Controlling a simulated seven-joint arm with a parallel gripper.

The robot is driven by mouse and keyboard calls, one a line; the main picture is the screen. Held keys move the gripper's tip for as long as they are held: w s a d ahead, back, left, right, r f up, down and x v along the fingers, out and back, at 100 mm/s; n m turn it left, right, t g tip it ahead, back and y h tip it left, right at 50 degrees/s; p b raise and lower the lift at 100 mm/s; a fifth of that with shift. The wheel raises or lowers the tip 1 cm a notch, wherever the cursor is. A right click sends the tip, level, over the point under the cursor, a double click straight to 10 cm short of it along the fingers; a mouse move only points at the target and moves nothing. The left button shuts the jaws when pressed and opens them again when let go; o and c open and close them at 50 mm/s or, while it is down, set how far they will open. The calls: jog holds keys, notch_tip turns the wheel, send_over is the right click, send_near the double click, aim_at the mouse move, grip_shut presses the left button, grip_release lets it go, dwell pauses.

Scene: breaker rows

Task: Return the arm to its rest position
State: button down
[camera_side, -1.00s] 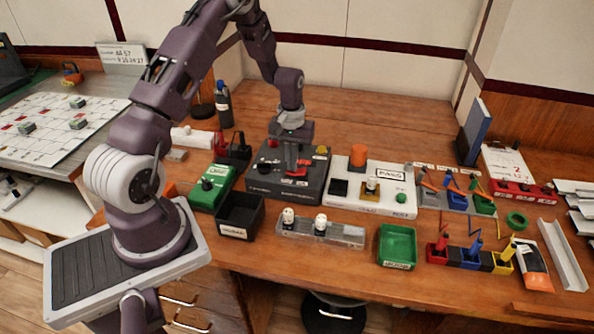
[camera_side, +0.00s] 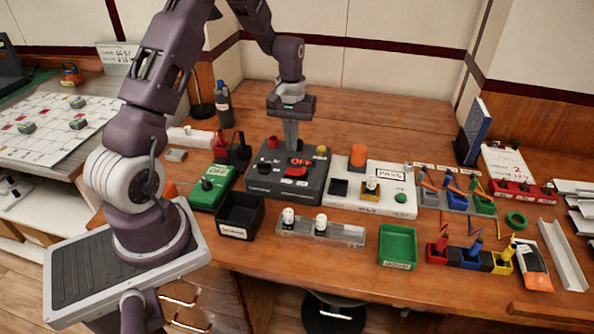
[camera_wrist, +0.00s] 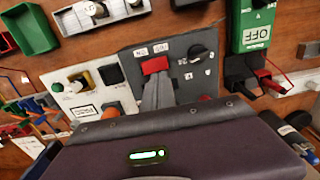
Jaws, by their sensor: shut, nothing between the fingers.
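My gripper (camera_side: 291,146) points straight down, shut and empty, above the back part of the dark grey switch box (camera_side: 262,183). In the wrist view the shut fingers (camera_wrist: 157,92) overlap the grey box (camera_wrist: 190,70) just below the red rocker (camera_wrist: 154,65). A black rotary knob (camera_wrist: 198,53) sits to their right.
A white test panel (camera_side: 382,205) stands right of the box, and a green device (camera_side: 211,188) stands left. A black bin (camera_side: 240,215), green bin (camera_side: 397,246) and coloured holders (camera_side: 470,257) line the front. A dark bottle (camera_side: 223,106) stands behind. The back tabletop is fairly clear.

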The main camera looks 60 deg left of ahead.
jog(key=s+d+r+m+t, duration=0.1)
jog(key=s+d+r+m, duration=0.15)
jog(key=d+r, duration=0.5)
jog(key=s+d+r+m+t, duration=0.2)
jog(key=s+d+r, duration=0.25)
jog(key=r, duration=0.55)
jog(key=s+d+r+m+t, duration=0.1)
jog(key=s+d+r+m, duration=0.1)
jog(key=s+d, duration=0.3)
jog(key=s+d+r+m+t, duration=0.1)
jog(key=s+d, duration=0.4)
jog(key=s, duration=0.6)
jog(key=shift+r+m+t, duration=0.3)
jog(key=shift+r+m, duration=0.4)
jog(key=shift+m, duration=0.05)
